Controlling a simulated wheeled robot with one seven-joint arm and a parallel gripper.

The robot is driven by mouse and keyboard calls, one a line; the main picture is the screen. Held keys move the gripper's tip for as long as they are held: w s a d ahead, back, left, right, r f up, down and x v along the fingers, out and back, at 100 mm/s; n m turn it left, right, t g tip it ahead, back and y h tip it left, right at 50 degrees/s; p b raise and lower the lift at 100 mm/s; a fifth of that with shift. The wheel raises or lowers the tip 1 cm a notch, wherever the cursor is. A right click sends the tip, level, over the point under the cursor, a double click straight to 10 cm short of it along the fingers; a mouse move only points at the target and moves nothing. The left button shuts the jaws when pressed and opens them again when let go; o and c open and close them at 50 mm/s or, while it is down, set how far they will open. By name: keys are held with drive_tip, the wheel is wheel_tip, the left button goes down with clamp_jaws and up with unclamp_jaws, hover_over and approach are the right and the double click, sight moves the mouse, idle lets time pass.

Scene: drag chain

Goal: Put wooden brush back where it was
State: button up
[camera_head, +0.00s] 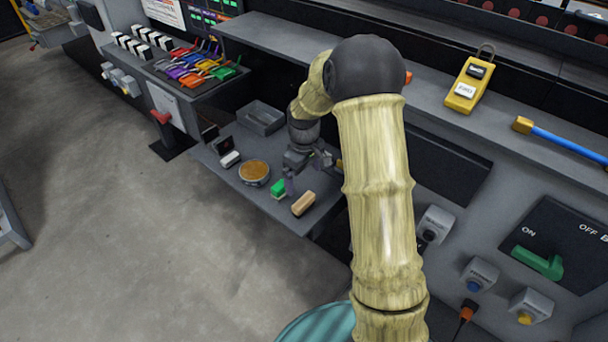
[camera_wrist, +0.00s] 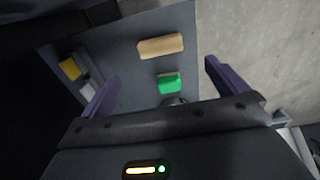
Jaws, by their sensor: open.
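The wooden brush (camera_head: 303,203), a tan block, lies on the low grey shelf near its front right corner, close to the edge. In the wrist view the brush (camera_wrist: 161,46) lies flat beyond the fingertips, beside a green block (camera_wrist: 170,84). My gripper (camera_head: 292,184) is over the shelf, just behind the brush and near the green block. In the wrist view my gripper (camera_wrist: 163,82) has its two purple fingers wide apart. The green block shows between them, and nothing is visibly held.
A round tin with a tan top (camera_head: 254,172), a grey tray (camera_head: 261,118) and small black and white blocks (camera_head: 230,159) stand on the low shelf. An upper ledge holds a yellow controller (camera_head: 467,85) and a blue-handled tool (camera_head: 565,143). Floor is open at left.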

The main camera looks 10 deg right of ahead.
drive_tip(key=s+r+m+t, duration=0.1)
drive_tip(key=s+r+m, duration=0.2)
drive_tip(key=s, duration=0.7)
drive_tip(key=s+r+m+t, duration=0.1)
drive_tip(key=s+r+m, duration=0.3)
drive_tip(key=s, duration=0.7)
drive_tip(key=shift+r+t, duration=0.3)
drive_tip(key=shift+r, duration=0.35)
